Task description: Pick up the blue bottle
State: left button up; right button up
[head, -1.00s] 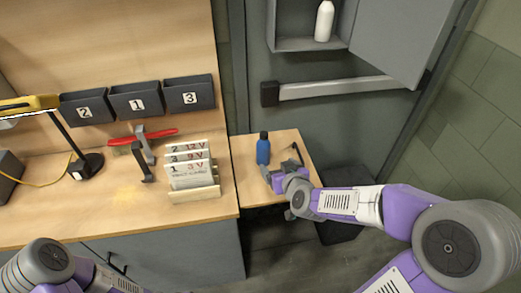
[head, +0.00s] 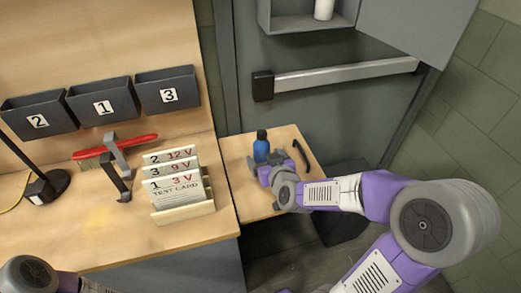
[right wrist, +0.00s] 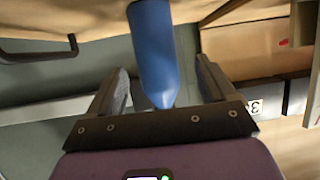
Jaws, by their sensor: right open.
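In the right wrist view the blue bottle (right wrist: 153,50) reaches in between the two spread fingers of the right gripper (right wrist: 163,85), with a visible gap on both sides. The right gripper is open. Only a part of my left arm shows at the lower left; its gripper is out of view.
A black handle-like item (head: 300,152) lies on the side table, right of the bottle. The workbench at left holds test cards (head: 175,172), a red brush (head: 120,147) and numbered bins (head: 103,103). A grey door with a push bar (head: 345,76) stands behind.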

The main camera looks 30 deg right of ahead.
aim_at(259, 149)
jog(key=shift+w+f+p, duration=0.1)
jog(key=shift+w+p, duration=0.35)
jog(key=shift+p, duration=0.2)
jog(key=b+x, duration=0.2)
jog(key=x, duration=0.3)
jog(key=shift+s+d, duration=0.1)
jog(key=shift+d, duration=0.1)
jog(key=shift+w, duration=0.3)
pick_arm(q)
jog(key=shift+r, duration=0.1)
pick_arm(e)
jog(key=shift+c, duration=0.3)
jog(key=c, duration=1.1)
